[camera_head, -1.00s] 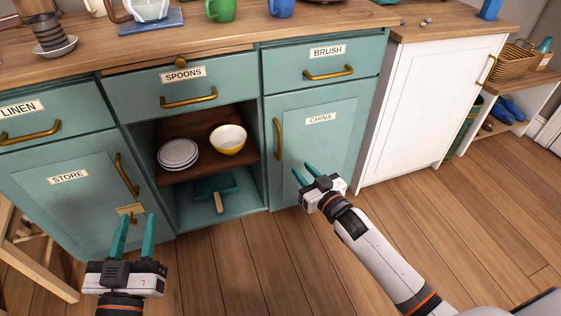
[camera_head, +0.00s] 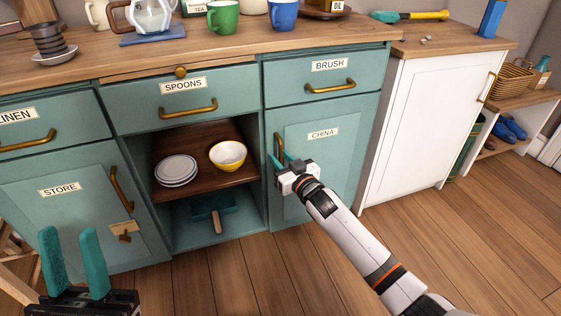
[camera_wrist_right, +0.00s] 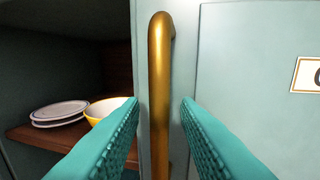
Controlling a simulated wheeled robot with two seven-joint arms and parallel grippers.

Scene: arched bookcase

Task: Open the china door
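The teal china door (camera_head: 318,170) with its CHINA label is shut, below the BRUSH drawer. Its upright brass handle (camera_head: 278,146) is at the door's left edge. My right gripper (camera_head: 283,163) is at the lower part of this handle. In the right wrist view the handle (camera_wrist_right: 160,90) stands between the two open teal fingers (camera_wrist_right: 160,110), with a gap on each side. The china label shows partly at the right edge there. My left gripper (camera_head: 72,265) is open and empty at the lower left, in front of the store door (camera_head: 75,205).
Left of the china door is an open shelf (camera_head: 205,190) with stacked plates (camera_head: 176,170) and a yellow bowl (camera_head: 228,155). A white cabinet (camera_head: 425,125) stands to the right. The wooden floor (camera_head: 480,240) at lower right is clear.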

